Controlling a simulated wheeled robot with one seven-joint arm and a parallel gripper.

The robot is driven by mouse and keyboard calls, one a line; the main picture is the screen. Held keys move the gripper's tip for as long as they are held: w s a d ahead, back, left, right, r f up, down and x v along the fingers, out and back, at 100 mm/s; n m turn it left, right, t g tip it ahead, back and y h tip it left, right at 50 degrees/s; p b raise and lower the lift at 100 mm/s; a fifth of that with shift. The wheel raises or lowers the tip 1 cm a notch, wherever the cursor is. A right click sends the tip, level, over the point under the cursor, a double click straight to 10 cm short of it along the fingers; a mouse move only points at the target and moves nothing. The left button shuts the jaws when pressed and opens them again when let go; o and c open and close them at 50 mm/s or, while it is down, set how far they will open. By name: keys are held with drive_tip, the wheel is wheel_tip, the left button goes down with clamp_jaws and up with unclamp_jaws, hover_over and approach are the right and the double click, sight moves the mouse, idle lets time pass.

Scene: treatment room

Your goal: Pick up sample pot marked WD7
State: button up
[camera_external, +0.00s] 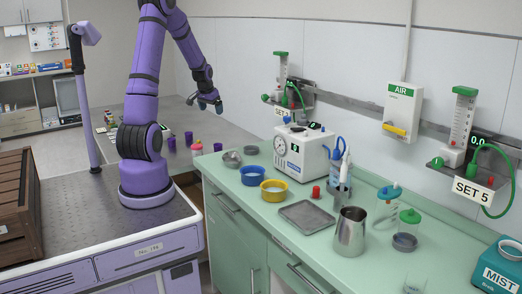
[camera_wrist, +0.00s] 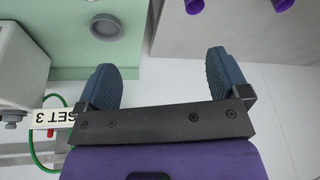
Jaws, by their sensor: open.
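Several small purple pots stand on the grey bench beyond my arm in the external view, one of them a purple pot (camera_external: 188,137). In the wrist view, a purple pot (camera_wrist: 194,5) and another purple pot (camera_wrist: 283,4) are cut off by the top edge. No WD7 mark can be read on any of them. My gripper (camera_external: 205,104) is raised above the bench by the wall, clear of the pots. In the wrist view my gripper (camera_wrist: 163,68) has its two blue-grey fingers wide apart with nothing between them.
The green counter (camera_external: 335,235) holds a blue bowl (camera_external: 251,176), a yellow bowl (camera_external: 273,190), a white machine (camera_external: 300,152) and a steel jug (camera_external: 350,232). A wooden crate (camera_external: 18,207) is at left.

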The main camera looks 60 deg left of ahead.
drive_tip(key=n, duration=0.2)
hover_over(196, 146)
drive_tip(key=s+d, duration=0.1)
drive_tip(key=s, duration=0.1)
wheel_tip(196, 146, down, 15)
drive_tip(key=shift+f, duration=0.1)
drive_tip(key=x, duration=1)
drive_tip(key=shift+f, duration=0.35)
drive_tip(key=c, duration=1)
